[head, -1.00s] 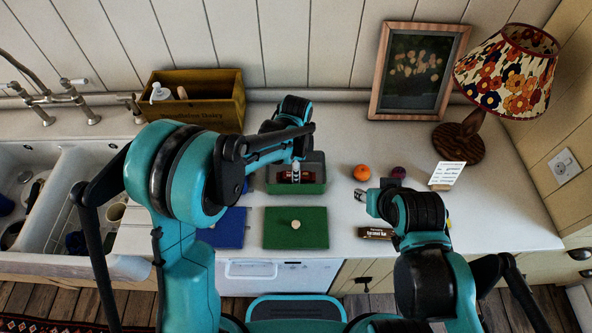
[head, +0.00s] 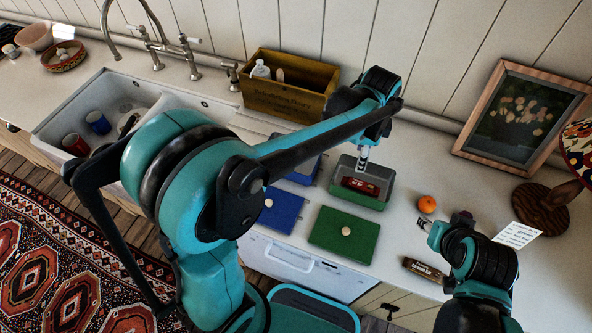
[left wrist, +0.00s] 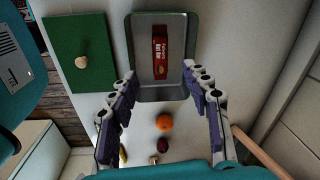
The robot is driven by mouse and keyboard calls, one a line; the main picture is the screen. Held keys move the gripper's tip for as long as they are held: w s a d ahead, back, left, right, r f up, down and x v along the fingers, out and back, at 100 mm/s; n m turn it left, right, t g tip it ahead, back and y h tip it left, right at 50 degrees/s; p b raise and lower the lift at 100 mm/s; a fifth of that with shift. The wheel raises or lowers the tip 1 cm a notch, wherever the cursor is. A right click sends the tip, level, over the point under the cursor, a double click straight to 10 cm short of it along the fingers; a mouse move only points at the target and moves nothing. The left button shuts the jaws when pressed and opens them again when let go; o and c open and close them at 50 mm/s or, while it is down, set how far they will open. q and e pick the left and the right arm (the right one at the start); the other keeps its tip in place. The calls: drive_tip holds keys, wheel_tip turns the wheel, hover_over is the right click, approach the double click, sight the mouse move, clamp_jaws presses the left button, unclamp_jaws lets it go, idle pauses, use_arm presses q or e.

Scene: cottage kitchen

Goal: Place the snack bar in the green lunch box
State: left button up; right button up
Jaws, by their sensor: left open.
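The snack bar, in a red wrapper (head: 361,186), lies flat inside the green lunch box (head: 357,201), whose inside is grey. In the left wrist view the bar (left wrist: 160,62) lies on the grey floor of the box (left wrist: 134,60), clear of the fingers. My left gripper (head: 363,160) is above the box, open and empty. Its spread fingers (left wrist: 162,98) show in the left wrist view. My right gripper (head: 427,226) hangs over the counter right of the box; its jaws are too small to judge.
The green lid (head: 335,247) and blue lid (head: 275,219) lie in front. A dark-wrapped bar (head: 423,269), orange (head: 427,204) and card (head: 516,235) are to the right. A wooden crate (head: 290,92) stands behind; the sink (head: 70,105) is left.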

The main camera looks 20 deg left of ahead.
use_arm(q)
drive_tip(key=s+a+r+n+t, duration=0.3)
drive_tip(key=s+a+n+t, duration=0.3)
drive_tip(key=s+a+n, duration=0.9)
drive_tip(key=shift+s+r+n, duration=0.2)
drive_tip(key=shift+n, duration=0.2)
